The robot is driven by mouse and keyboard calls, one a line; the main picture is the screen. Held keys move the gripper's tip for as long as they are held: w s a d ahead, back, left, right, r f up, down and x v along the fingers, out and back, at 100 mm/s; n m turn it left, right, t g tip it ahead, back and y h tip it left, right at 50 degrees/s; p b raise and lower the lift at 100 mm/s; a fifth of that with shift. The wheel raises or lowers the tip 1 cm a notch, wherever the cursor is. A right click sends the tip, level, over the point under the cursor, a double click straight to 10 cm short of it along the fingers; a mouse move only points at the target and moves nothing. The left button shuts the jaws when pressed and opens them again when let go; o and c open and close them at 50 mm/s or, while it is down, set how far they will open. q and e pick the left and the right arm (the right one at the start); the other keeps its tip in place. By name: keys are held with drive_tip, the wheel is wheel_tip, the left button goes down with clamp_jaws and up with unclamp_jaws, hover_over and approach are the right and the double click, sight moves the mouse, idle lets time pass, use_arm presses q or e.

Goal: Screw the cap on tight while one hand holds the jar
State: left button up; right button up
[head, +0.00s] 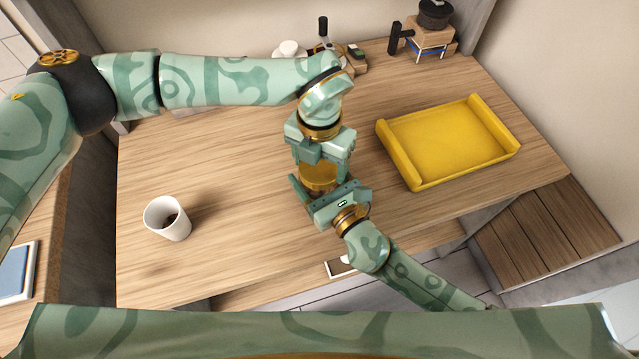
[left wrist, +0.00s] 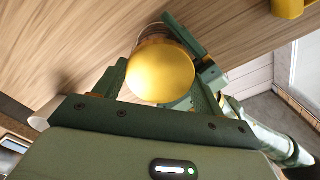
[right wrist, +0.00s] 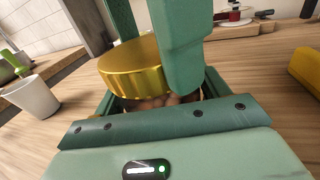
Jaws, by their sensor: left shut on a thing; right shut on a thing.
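A ribbed gold cap (head: 320,176) sits at the middle of the table, on top of the jar. It shows large in the left wrist view (left wrist: 160,72) and the right wrist view (right wrist: 132,68). The jar, with brownish contents (right wrist: 158,102), is mostly hidden under the cap and between the fingers. My left gripper (head: 321,160) comes from above, its fingers shut on the cap's sides. My right gripper (head: 318,191) comes from the front, low, shut around the jar just below the cap. Whether cap and jar are fully seated cannot be told.
A white mug (head: 167,219) with something dark inside stands at left. An empty yellow tray (head: 447,143) lies at right. A white jar (head: 290,49), a wooden stand (head: 355,62) and a grinder-like object (head: 432,40) stand at the back. The table between mug and grippers is clear.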

use_arm(q)
drive_tip(key=o, duration=1.1)
drive_tip(key=shift+o, duration=0.2)
wheel_tip(320, 180, up, 12)
use_arm(e)
drive_tip(key=o, duration=2)
drive_tip(key=shift+c, duration=0.2)
use_arm(q)
drive_tip(key=shift+w+f+b, duration=0.1)
drive_tip(key=shift+f+b, duration=0.55)
drive_tip(key=shift+f, duration=0.1)
use_arm(e)
drive_tip(key=v, duration=1.6)
drive_tip(key=shift+s, duration=0.2)
